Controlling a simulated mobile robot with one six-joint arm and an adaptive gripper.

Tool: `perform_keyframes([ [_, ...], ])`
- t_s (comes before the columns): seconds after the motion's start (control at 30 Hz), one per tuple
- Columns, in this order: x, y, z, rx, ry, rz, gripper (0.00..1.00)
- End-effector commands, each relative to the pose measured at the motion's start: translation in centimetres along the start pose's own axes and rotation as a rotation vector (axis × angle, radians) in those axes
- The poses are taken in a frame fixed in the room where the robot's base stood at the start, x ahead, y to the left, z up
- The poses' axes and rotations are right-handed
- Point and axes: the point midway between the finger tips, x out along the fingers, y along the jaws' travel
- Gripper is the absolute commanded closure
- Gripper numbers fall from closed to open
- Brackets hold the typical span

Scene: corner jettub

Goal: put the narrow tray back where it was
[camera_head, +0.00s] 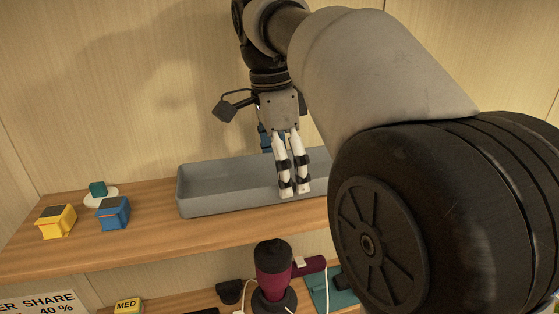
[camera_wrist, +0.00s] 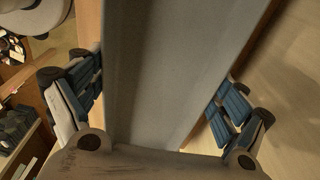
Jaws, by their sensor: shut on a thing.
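The narrow tray (camera_head: 215,196) is a long, grey, open tray. It lies lengthwise along the upper wooden shelf, and its right part is hidden behind my arm. I cannot tell whether its base touches the shelf or is slightly above it. My gripper (camera_head: 284,172) reaches down over the tray and is shut on it across its width, with one finger outside the front wall. In the wrist view, the tray (camera_wrist: 175,65) runs between the blue finger pads of my gripper (camera_wrist: 158,95). The visible inside of the tray looks empty.
A dark-red and black device (camera_head: 272,272) stands below. The wooden wall (camera_head: 120,90) is close behind.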

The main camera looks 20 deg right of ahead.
Motion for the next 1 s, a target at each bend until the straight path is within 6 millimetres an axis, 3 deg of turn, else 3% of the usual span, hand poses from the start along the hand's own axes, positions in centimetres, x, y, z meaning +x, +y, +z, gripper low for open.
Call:
perform_keyframes([
  [0.9,1.1,0.0,0.1,0.000,0.000,0.000,0.40],
  [0.93,1.2,0.0,0.1,0.000,0.000,0.000,0.08],
  [1.0,1.1,0.0,0.1,0.000,0.000,-0.001,0.03],
])
